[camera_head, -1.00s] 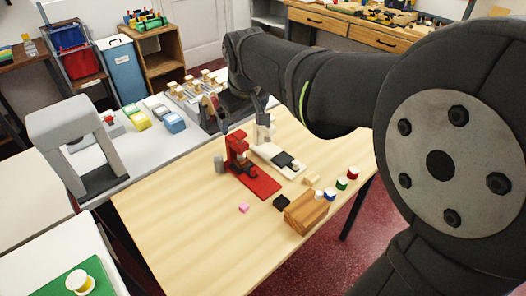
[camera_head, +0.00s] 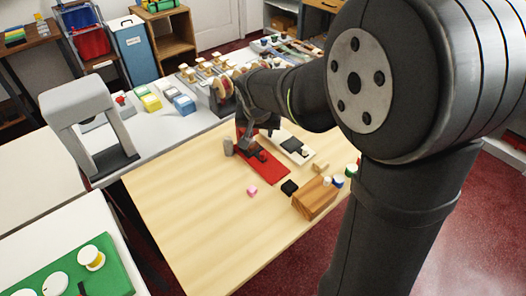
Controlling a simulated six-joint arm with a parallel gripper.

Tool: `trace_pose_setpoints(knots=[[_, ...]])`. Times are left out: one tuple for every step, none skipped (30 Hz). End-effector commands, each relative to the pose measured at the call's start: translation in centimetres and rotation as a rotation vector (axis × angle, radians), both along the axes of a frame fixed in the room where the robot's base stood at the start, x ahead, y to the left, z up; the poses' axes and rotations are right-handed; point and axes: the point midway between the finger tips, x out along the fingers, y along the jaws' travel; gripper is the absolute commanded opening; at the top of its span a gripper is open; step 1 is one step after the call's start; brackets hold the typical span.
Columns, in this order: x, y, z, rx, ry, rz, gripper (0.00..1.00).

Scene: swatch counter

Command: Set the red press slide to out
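The red press (camera_head: 268,173) stands on the wooden table, its long red base running toward the lower right. My gripper (camera_head: 249,144) is low over the back part of the press, in front of its upright. It hides most of the upright and part of the slide area. A small dark red part (camera_head: 262,156) shows on the base just right of the fingertips. I cannot tell whether the fingers touch the press, how far the slide is out, or whether the fingers are open.
A white press (camera_head: 293,147) stands close on the right. A grey cylinder (camera_head: 228,146) stands left of the red press. A wooden block (camera_head: 316,199), a black block (camera_head: 289,187) and a pink cube (camera_head: 252,191) lie nearer. The table's left front is clear.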

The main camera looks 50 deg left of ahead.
Motion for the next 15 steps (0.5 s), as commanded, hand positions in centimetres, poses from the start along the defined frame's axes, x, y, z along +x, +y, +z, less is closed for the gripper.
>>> trace_pose_setpoints(knots=[[0.1,0.1,-0.5,-0.002,0.001,0.0,0.4],[0.3,0.2,-0.8,-0.002,0.001,0.0,0.4],[0.4,0.3,-1.4,-0.004,0.001,0.0,0.4],[0.5,0.5,-1.9,-0.004,0.001,0.0,0.4],[0.7,0.6,-2.4,-0.003,0.001,0.001,0.4],[0.9,0.8,-3.1,-0.005,0.002,0.0,0.4],[1.0,1.0,-3.6,-0.004,0.002,0.001,0.4],[1.2,1.1,-4.1,-0.004,0.002,0.001,0.4],[1.4,1.3,-4.8,-0.005,0.002,0.001,0.4],[1.5,1.5,-5.4,-0.003,0.002,0.002,0.4],[1.7,1.6,-5.9,-0.005,0.002,0.001,0.4],[1.9,1.8,-6.5,-0.004,0.001,0.002,0.4],[2.0,2.0,-7.0,-0.004,0.001,0.002,0.4],[2.2,2.1,-7.6,-0.004,0.001,0.002,0.4],[2.4,2.3,-8.2,-0.003,0.001,0.001,0.4]])
